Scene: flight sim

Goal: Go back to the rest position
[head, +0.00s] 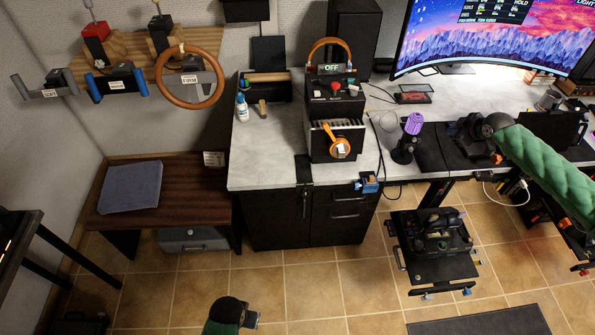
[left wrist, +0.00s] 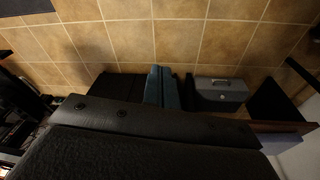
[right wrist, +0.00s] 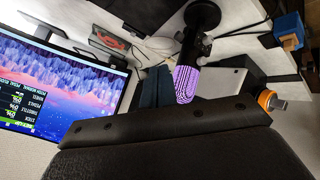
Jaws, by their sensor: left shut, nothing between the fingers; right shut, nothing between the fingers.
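My right arm comes in from the right edge in a green padded sleeve. Its dark gripper (head: 468,138) is over the desk, right of the purple microphone (head: 413,124). In the right wrist view its teal fingers (right wrist: 158,88) are together with nothing between them, and the microphone (right wrist: 186,82) shows just beside them. My left gripper (head: 251,317) shows only in part at the bottom of the head view, above the tiled floor. In the left wrist view its blue-grey fingers (left wrist: 161,87) are together and empty.
A black machine with an orange handle (head: 328,90) stands on the grey worktop (head: 260,170). A curved monitor (head: 490,40) is at the back right. A joystick stand (head: 435,245) is below the desk. A low wooden bench (head: 190,190) is left. Tiled floor (head: 320,275) is open in front.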

